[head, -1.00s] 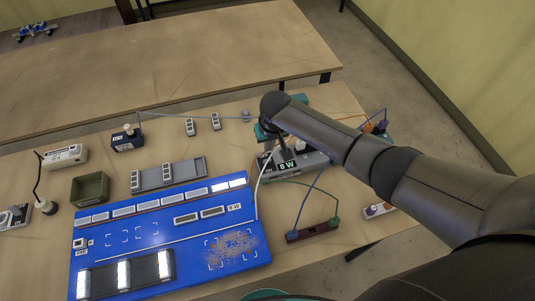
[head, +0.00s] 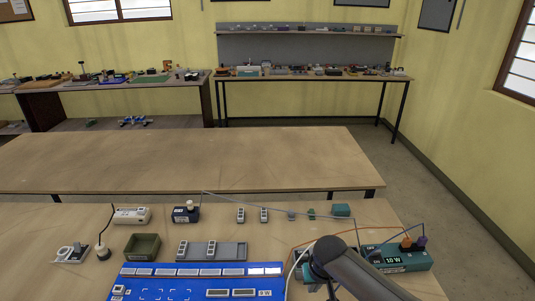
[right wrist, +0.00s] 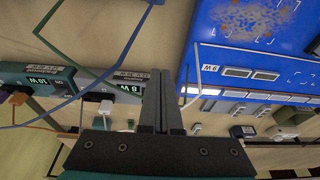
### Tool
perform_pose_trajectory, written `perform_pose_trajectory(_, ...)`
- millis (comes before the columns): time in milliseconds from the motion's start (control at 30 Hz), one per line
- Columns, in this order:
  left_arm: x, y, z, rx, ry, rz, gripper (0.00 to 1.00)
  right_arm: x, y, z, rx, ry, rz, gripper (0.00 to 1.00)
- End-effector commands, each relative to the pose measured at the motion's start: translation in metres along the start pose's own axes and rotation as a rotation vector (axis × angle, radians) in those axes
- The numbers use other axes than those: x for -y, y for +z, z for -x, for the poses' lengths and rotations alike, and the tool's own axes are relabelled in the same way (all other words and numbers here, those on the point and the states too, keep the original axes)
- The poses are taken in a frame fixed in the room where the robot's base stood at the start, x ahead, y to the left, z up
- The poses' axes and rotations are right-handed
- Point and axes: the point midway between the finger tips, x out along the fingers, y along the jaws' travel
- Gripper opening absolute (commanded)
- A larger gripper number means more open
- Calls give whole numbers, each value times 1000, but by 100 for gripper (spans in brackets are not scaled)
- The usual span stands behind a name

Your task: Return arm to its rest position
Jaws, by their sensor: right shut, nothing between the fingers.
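My right arm (head: 345,268) comes in from the lower right in the head view, its wrist above the table beside the blue board (head: 150,290). The arm hides most of its gripper there. In the right wrist view, my right gripper (right wrist: 160,75) shows two dark fingers pressed together with nothing between them. The blue board (right wrist: 270,45) and a grey module reading 8 W (right wrist: 133,88) lie beyond the fingers. I cannot tell whether the fingers touch anything. My left gripper is not in view.
A teal module reading 10 W (head: 400,262) with cables stands right of my wrist. The second table (head: 180,160) is bare.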

Motion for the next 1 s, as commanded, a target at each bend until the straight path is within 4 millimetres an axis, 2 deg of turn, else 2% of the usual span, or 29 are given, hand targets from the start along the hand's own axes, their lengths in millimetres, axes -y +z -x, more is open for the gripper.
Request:
perform_pose_trajectory(33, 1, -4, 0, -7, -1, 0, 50, 14, 16, -2, 11, -29, 23, 0)
perform_pose_trajectory(200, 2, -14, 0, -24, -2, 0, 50, 42, 46, 4, 11, -90, 82, 0)
perform_pose_trajectory(367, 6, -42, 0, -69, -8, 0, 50, 63, 81, 17, 2, -147, 130, 0)
perform_pose_trajectory(500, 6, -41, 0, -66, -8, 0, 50, 70, 114, 37, -20, -183, 155, 0)
perform_pose_trajectory(700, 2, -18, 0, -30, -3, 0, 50, 54, 157, 72, -52, -173, 157, 0)
perform_pose_trajectory(1000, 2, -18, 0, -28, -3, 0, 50, 10, 202, 115, -69, -89, 137, 0)
